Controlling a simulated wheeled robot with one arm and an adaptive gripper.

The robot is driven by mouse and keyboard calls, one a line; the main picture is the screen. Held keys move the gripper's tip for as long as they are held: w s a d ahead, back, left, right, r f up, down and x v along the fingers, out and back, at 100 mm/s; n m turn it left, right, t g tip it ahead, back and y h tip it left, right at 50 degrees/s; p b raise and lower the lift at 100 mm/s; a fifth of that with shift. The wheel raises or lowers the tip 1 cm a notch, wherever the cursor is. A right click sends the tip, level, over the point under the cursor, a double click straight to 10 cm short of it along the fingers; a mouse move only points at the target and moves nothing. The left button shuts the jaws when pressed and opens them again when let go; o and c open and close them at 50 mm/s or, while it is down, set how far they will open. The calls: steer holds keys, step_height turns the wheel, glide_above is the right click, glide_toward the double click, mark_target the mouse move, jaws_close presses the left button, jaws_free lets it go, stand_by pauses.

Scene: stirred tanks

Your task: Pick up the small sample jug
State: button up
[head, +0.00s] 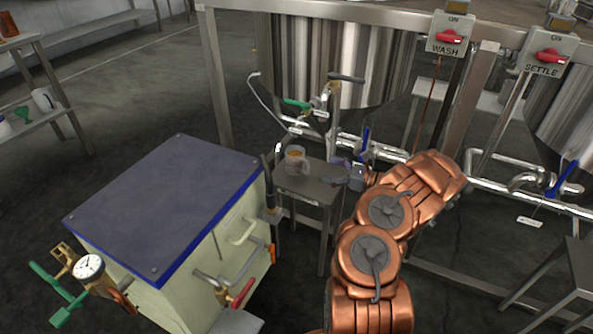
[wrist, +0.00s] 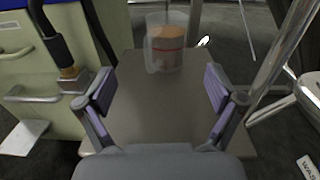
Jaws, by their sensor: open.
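The small sample jug (head: 295,160) is clear, with orange-brown contents, and stands upright on a small metal stand (head: 307,190) below the tank tap. In the wrist view the jug (wrist: 166,45) is at the top middle, beyond the fingertips, with a red line around it and its handle on the left. My gripper (head: 342,172) is to the right of the jug in the head view. In the wrist view my gripper (wrist: 160,90) is open and empty, its two purple-padded fingers spread wide over the stand top, apart from the jug.
A cream cabinet with a blue-grey top (head: 165,205) stands left of the stand. A black hose (wrist: 55,45) with a brass fitting is close to the left finger. Tank pipes (head: 390,152) and a green-handled tap (head: 310,105) lie behind. A shelf (head: 50,122) is at far left.

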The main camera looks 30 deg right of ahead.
mark_target(301, 160)
steer(key=shift+s+d+f+m+h, duration=0.15)
steer(key=shift+d+f+m+h, duration=0.15)
steer(key=shift+d+f, duration=0.25)
steer(key=shift+f, duration=0.1)
steer(key=b+x, duration=0.2)
steer(key=x, duration=0.4)
steer(key=shift+r, duration=0.2)
steer(key=shift+r+b+x, duration=0.15)
steer(key=shift+b+x, duration=0.3)
steer(key=shift+x, duration=1)
steer(key=shift+r+b+x, duration=0.1)
steer(key=shift+b+x, duration=0.35)
steer(key=shift+x, duration=0.95)
steer(key=shift+r, duration=0.1)
steer(key=c, duration=1.5)
